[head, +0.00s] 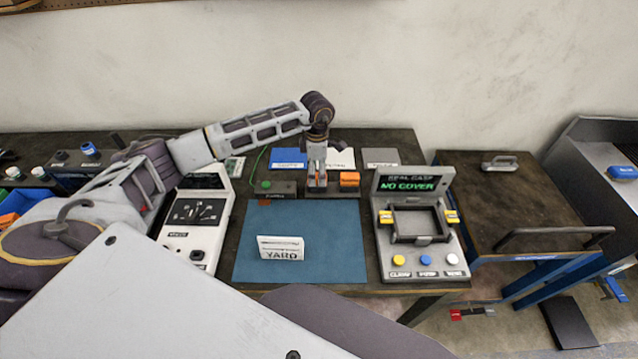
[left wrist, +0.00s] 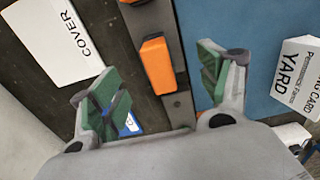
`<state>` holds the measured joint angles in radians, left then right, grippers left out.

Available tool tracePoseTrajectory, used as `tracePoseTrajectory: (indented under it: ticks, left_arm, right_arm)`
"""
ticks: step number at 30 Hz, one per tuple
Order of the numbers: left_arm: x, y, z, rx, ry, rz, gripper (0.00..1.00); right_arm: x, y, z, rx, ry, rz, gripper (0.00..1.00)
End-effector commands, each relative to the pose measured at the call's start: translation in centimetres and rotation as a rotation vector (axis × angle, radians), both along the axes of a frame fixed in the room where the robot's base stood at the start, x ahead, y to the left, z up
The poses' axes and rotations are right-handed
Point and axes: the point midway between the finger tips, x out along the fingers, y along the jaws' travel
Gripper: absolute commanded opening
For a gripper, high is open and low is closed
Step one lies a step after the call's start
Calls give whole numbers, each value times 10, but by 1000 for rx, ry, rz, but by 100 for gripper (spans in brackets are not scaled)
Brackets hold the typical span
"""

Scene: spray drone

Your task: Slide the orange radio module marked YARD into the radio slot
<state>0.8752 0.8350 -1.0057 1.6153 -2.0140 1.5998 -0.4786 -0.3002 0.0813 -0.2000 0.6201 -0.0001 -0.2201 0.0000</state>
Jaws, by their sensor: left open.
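My left gripper (head: 317,183) points down over a dark grey rack behind the blue mat. In the left wrist view its green-padded fingers (left wrist: 155,85) are spread, with an orange module (left wrist: 158,66) between them and a clear gap on each side. The head view shows an orange module (head: 349,179) just right of the gripper, and some orange between the fingers. A second orange piece shows at the top edge of the left wrist view. I cannot read markings on the modules. A white card reading YARD (head: 280,247) stands on the mat. I cannot make out the radio slot. My right gripper is out of view.
The blue mat (head: 340,262) is bare apart from the card. A white panel device (head: 226,222) stands left of it. A grey station (head: 410,262) with a NO COVER screen and coloured buttons stands right. A COVER card (left wrist: 50,40) lies beside the rack.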

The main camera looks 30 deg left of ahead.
Motion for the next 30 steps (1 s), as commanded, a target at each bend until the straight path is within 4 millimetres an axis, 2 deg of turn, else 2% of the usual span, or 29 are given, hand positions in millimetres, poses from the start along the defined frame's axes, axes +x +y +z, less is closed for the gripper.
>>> tracePoseTrajectory:
  ticks: [15, 30]
  left_arm:
    - [0, 0, -31, 1, 0, 1, 77]
    - [0, 1, -34, 0, -1, 1, 77]
  right_arm:
    - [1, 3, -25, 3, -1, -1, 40]
    - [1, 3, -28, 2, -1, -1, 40]
